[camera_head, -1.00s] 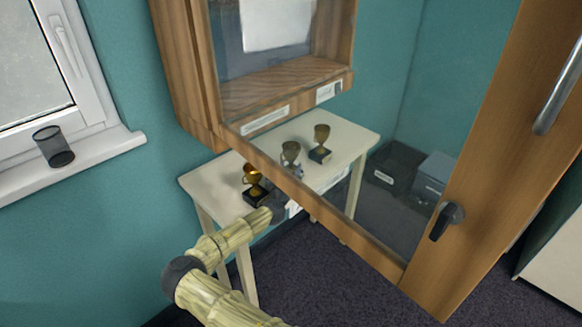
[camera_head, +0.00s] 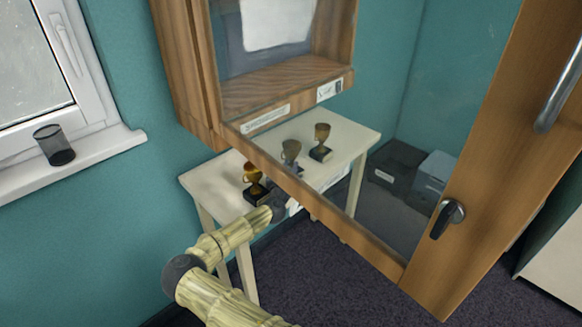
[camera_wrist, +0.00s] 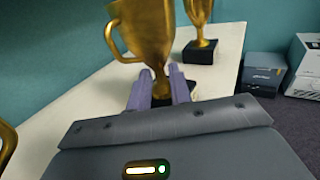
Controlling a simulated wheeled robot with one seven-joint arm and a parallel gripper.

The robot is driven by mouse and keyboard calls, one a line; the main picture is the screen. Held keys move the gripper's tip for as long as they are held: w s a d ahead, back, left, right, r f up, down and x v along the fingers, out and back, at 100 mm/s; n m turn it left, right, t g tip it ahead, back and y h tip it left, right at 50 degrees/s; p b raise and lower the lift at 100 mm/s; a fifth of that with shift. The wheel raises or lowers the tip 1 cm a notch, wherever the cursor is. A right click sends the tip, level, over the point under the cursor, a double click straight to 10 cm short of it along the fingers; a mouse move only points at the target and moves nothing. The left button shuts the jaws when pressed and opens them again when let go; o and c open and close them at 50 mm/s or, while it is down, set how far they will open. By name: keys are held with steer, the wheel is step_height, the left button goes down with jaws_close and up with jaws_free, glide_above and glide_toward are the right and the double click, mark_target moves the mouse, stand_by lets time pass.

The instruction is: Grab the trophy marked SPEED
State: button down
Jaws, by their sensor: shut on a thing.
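Three gold cup trophies on black bases stand in a row on a white table. The left trophy (camera_head: 253,174) also shows at the left edge of the wrist view (camera_wrist: 5,143). The middle trophy (camera_head: 290,151) is seen through glass and fills the centre of the wrist view (camera_wrist: 148,35). The right trophy (camera_head: 321,134) stands behind it in the wrist view (camera_wrist: 199,15). My gripper (camera_wrist: 156,82) is shut on the middle trophy's stem, low above its base. No SPEED marking is readable on any trophy.
An open wooden door with glass (camera_head: 412,290) crosses in front of the white table (camera_head: 215,190). A wooden wall cabinet (camera_head: 185,80) hangs above. Dark and grey boxes (camera_head: 392,168) stand at the right. A window sill with a mesh cup (camera_head: 54,146) is left.

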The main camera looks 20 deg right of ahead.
steer(key=shift+r, duration=0.1)
steer(key=shift+r, duration=0.55)
step_height(320, 180, up, 3)
steer(key=shift+f, duration=0.15)
steer(key=s+d, duration=0.3)
steer(key=s, duration=0.5)
steer(key=s+d, duration=0.3)
steer(key=s, duration=0.6)
steer(key=shift+f+b, duration=0.2)
steer(key=shift+b, duration=0.25)
steer(key=shift+w, duration=0.1)
